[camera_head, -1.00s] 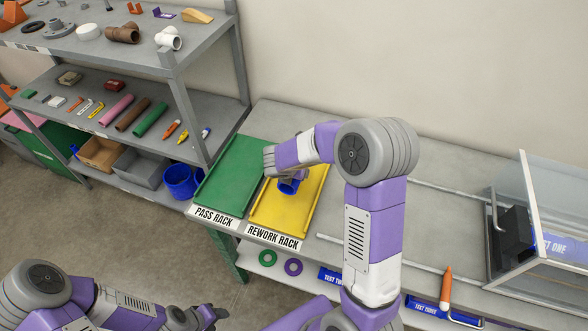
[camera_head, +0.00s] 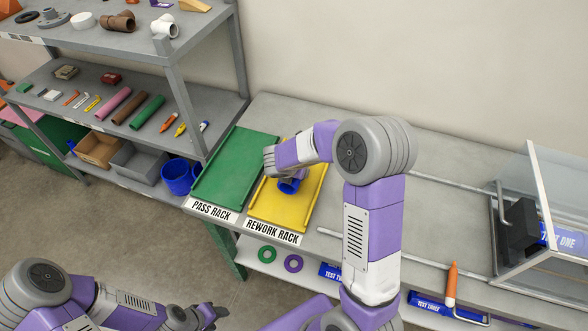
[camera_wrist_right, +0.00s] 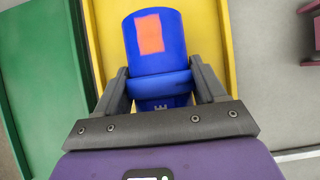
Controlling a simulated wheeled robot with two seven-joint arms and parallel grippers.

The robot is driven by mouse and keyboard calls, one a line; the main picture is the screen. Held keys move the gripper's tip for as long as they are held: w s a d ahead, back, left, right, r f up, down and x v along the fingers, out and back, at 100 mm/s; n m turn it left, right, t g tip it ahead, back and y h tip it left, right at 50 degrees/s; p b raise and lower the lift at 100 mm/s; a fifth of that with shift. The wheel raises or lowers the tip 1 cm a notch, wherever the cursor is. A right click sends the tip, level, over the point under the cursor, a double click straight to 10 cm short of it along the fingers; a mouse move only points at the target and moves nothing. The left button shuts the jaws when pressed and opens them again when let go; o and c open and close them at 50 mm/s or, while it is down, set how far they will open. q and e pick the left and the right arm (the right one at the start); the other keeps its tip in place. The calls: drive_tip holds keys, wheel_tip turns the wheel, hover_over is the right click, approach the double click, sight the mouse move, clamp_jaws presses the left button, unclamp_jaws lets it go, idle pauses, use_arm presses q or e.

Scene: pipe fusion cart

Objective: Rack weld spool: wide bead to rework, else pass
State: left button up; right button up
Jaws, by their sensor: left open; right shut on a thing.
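The weld spool is a blue pipe piece (camera_wrist_right: 158,60) with an orange-red square patch and a raised ring near my fingers. My right gripper (camera_wrist_right: 160,88) is shut on it, over the yellow rework rack. In the head view the spool (camera_head: 289,186) shows small below my right wrist, over the rework rack (camera_head: 265,214). I cannot tell whether it touches the rack floor. The green pass rack (camera_head: 232,175) lies just left of the rework rack and looks empty. My left gripper (camera_head: 213,315) is open and empty at the bottom, away from the table.
A clear-walled test box (camera_head: 565,200) stands at the right end of the table. An orange-handled tool (camera_head: 451,285) stands near the front edge. Shelves (camera_head: 150,100) with pipe parts, tools and bins stand at the left. The table behind the racks is clear.

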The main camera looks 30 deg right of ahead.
drive_tip(key=shift+f, duration=0.3)
idle(0.4)
drive_tip(key=o, duration=1.2)
